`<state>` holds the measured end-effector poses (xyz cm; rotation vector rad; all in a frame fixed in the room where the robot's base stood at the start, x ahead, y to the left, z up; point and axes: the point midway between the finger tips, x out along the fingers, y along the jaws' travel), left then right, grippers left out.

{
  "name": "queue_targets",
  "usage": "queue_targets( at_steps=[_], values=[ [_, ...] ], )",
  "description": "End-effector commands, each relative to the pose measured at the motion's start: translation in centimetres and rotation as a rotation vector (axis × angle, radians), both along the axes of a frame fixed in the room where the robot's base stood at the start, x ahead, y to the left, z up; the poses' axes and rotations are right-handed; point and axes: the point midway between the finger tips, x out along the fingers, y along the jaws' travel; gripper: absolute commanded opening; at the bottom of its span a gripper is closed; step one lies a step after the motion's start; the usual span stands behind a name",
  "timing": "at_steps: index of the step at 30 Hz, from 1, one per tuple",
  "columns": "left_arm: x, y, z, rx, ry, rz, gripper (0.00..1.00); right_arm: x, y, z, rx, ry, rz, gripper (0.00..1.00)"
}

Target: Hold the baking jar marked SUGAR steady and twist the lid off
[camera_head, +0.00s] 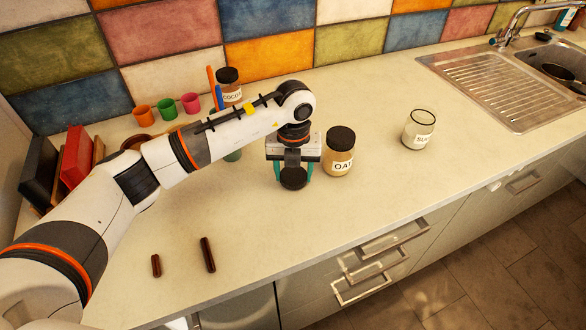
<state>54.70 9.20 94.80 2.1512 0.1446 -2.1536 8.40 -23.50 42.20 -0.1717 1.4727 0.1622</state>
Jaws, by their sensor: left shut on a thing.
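The SUGAR jar (418,130) stands upright on the counter, right of centre. It is clear glass with pale contents, its rim is open, and only the start of its label shows. My left gripper (293,176) is well to the left of it, pointing down, with its teal fingers shut on a dark round lid (294,179). The lid is at or just above the counter; I cannot tell if it touches. My right gripper is not in view.
A jar marked OATS (340,158), with a dark lid, stands just right of my left gripper. A COCOA jar (230,88) and small coloured cups (167,109) stand at the back. Two brown sticks (208,254) lie in front. A sink (500,85) is at right. Counter around the SUGAR jar is clear.

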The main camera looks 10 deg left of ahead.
Motion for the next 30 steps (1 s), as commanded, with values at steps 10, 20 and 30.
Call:
queue_targets(
  at_steps=[10,20,30],
  values=[
    [0.0,0.0,-0.8,0.000,-0.002,-0.001,0.29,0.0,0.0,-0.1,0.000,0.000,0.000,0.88],
    [0.0,0.0,-0.8,0.000,-0.001,-0.001,0.78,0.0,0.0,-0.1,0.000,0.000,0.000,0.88],
    [0.1,0.0,1.0,-0.001,-0.005,-0.001,0.78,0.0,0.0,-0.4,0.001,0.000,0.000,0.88]
  ],
)
